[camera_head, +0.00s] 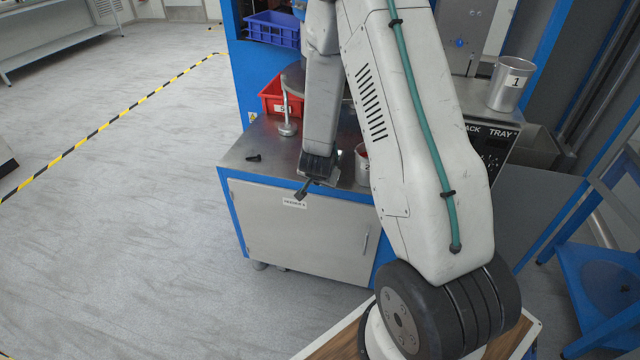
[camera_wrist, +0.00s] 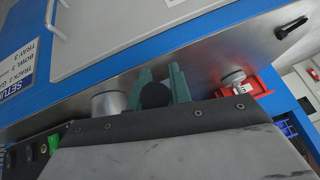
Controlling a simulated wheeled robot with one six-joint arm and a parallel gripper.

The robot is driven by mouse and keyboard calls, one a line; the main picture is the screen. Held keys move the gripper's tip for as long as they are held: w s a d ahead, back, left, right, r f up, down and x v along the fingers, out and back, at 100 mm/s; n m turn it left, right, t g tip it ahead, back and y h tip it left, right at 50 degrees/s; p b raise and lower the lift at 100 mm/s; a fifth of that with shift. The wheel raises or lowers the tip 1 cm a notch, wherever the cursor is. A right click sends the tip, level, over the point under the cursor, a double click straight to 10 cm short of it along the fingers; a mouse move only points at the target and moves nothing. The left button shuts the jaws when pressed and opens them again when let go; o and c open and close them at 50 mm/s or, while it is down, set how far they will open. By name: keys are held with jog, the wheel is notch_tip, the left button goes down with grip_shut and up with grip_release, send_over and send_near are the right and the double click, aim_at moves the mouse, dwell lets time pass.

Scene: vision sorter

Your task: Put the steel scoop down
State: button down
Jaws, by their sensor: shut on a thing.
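My gripper (camera_head: 318,178) hangs over the front edge of the steel-topped cabinet (camera_head: 240,150). In the wrist view its green fingers (camera_wrist: 158,88) are shut on a dark rounded piece, which I take to be the end of the steel scoop (camera_wrist: 155,95). The rest of the scoop is hidden in that view. In the head view a small dark end sticks out at the gripper's lower left; no steel bowl can be made out. I cannot tell whether the scoop touches the cabinet.
A metal cup marked 2 (camera_head: 362,165) stands right of my gripper. A steel post (camera_head: 288,118) and red bin (camera_head: 275,97) stand behind. A black bolt-like piece (camera_head: 254,157) lies on the left of the top, with bare steel around it. Cup 1 (camera_head: 510,84) stands at the right.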

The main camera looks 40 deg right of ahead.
jog(key=shift+f, duration=0.95)
jog(key=c, duration=1.3)
grip_release()
jog(key=s+a+r+n+y, duration=0.2)
jog(key=s+a+r, duration=0.3)
jog(key=r, duration=0.4)
jog(key=s+a+r+n+y, duration=0.2)
jog(key=s+a+r+n, duration=0.1)
jog(key=a+r, duration=0.5)
jog(key=s+a+r+n+y, duration=0.25)
jog(key=a+r, duration=0.35)
jog(key=r, duration=0.4)
jog(key=s+r+n+g, duration=0.1)
jog(key=s+r, duration=0.1)
jog(key=s, duration=0.4)
jog(key=s+r+n+g+h, duration=0.1)
jog(key=s+r, duration=0.2)
jog(key=s, duration=0.4)
jog(key=s+d+r+n+g+h, duration=0.1)
jog(key=s+r+n+g, duration=0.1)
jog(key=s, duration=0.5)
jog(key=shift+s+d+r, duration=0.1)
jog(key=shift+s+r, duration=0.05)
jog(key=shift+r, duration=0.6)
